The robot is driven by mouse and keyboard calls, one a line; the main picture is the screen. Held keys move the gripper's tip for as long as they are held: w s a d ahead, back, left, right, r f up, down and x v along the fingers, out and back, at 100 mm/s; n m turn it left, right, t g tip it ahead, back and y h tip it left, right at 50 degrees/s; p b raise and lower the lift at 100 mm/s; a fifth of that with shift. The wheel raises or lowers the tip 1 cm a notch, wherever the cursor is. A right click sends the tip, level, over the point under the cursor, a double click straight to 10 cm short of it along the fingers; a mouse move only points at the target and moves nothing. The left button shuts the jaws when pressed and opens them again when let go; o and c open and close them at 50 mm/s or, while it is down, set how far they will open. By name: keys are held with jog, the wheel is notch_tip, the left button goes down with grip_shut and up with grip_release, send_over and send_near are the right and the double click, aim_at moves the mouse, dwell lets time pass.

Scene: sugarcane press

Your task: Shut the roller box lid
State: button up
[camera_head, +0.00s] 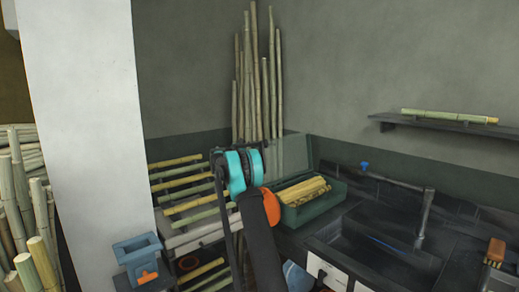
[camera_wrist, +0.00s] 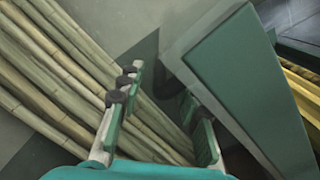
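The green roller box (camera_head: 308,213) stands open on the dark counter, with yellow cane-like pieces in it. Its grey-green lid (camera_head: 296,152) stands raised at the box's back left side in the head view. In the wrist view a large green panel (camera_wrist: 250,90) fills the right side; I cannot tell whether it is the lid or a box wall. My gripper (camera_wrist: 160,125) is open with nothing between its fingers. Its right finger is close to the panel's lower left edge; contact cannot be told. In the head view my arm hides the fingertips.
Tall canes (camera_head: 258,80) lean in the corner behind the box. A rack of canes (camera_head: 185,185) is at the left. A sink with a tap (camera_head: 425,212) is right of the box. A wall shelf (camera_head: 440,123) holds a cane. A white pillar (camera_head: 85,120) stands at left.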

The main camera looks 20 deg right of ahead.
jog(key=shift+x, duration=0.8)
jog(key=shift+c, duration=0.2)
grip_shut()
